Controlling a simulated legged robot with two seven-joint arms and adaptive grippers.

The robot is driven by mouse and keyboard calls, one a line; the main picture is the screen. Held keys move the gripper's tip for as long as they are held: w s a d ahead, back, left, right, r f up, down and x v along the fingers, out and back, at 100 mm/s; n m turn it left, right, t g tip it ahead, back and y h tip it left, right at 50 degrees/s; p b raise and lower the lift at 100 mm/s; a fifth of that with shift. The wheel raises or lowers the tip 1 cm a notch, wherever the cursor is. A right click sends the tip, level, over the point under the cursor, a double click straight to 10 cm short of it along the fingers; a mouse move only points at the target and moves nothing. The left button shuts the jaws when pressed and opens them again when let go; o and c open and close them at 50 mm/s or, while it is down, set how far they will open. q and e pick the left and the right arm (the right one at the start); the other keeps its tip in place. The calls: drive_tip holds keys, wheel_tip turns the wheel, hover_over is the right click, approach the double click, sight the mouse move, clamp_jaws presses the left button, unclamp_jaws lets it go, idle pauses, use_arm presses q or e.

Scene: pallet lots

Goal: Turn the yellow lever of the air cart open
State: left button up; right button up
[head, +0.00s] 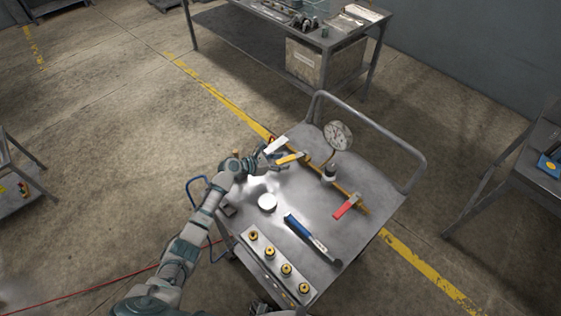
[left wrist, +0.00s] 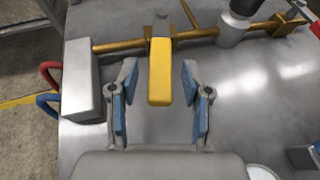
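The yellow lever (head: 290,158) sits on a brass pipe at the far left of the air cart (head: 375,185). In the left wrist view the yellow lever (left wrist: 159,75) points toward me, across the pipe (left wrist: 120,45). My left gripper (head: 276,162) is at the lever. In the left wrist view my left gripper (left wrist: 157,85) is open, with one finger on each side of the lever's near end and a visible gap on both sides. My right gripper is not in view.
On the cart are a pressure gauge (head: 338,135), a red lever (head: 347,206), a blue-handled tool (head: 300,228), a white round piece (head: 267,202) and a strip of brass fittings (head: 270,257). A pale block (left wrist: 82,85) stands left of the lever. A workbench (head: 270,25) stands behind.

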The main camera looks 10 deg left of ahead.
use_arm(q)
drive_tip(key=v, duration=1.2)
drive_tip(key=shift+w, duration=0.1)
